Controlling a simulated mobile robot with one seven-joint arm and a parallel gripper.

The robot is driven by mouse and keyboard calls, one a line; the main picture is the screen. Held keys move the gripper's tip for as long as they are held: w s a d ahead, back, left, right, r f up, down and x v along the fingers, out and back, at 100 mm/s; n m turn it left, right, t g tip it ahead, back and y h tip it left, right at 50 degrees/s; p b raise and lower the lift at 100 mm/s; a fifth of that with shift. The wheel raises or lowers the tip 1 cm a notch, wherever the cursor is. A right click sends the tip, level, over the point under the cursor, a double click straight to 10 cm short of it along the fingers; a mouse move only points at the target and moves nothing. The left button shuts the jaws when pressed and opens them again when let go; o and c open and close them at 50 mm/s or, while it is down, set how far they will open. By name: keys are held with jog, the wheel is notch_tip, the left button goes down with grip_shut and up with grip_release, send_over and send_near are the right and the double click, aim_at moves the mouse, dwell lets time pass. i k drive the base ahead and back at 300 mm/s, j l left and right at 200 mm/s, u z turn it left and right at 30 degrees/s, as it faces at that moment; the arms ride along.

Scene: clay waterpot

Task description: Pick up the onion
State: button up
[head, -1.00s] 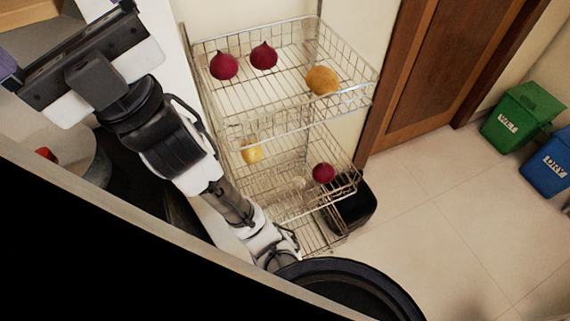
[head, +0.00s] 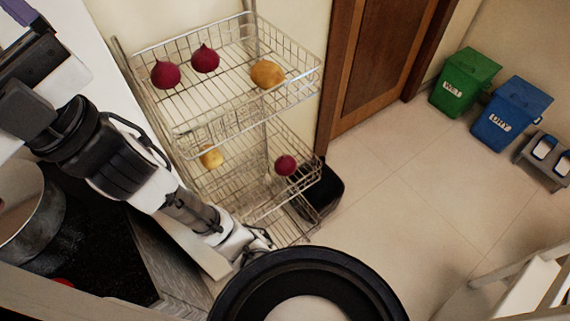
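Two dark red onions (head: 166,75) (head: 205,59) sit side by side on the top basket of a wire rack (head: 222,105). A third red onion (head: 285,166) sits at the right side of the middle basket. My gripper (head: 260,239) is at the lower end of my arm, low in front of the rack and below the middle basket in the picture. It looks apart from all the onions. Its fingers are small and partly hidden, so whether they are open or shut does not show.
A brown potato (head: 267,74) is on the top basket and a yellowish one (head: 211,157) on the middle basket. A black bin (head: 322,192) stands beside the rack. A metal pot (head: 30,215) is at left. Green (head: 465,82) and blue (head: 511,113) bins stand right; the floor between is clear.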

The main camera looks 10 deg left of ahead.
aim_at(286, 165)
jog(key=i+l, duration=0.1)
jog(key=l, duration=0.3)
jog(key=i+l, duration=0.15)
jog(key=l, duration=0.25)
jog(key=i+l, duration=0.1)
jog(key=l, duration=0.3)
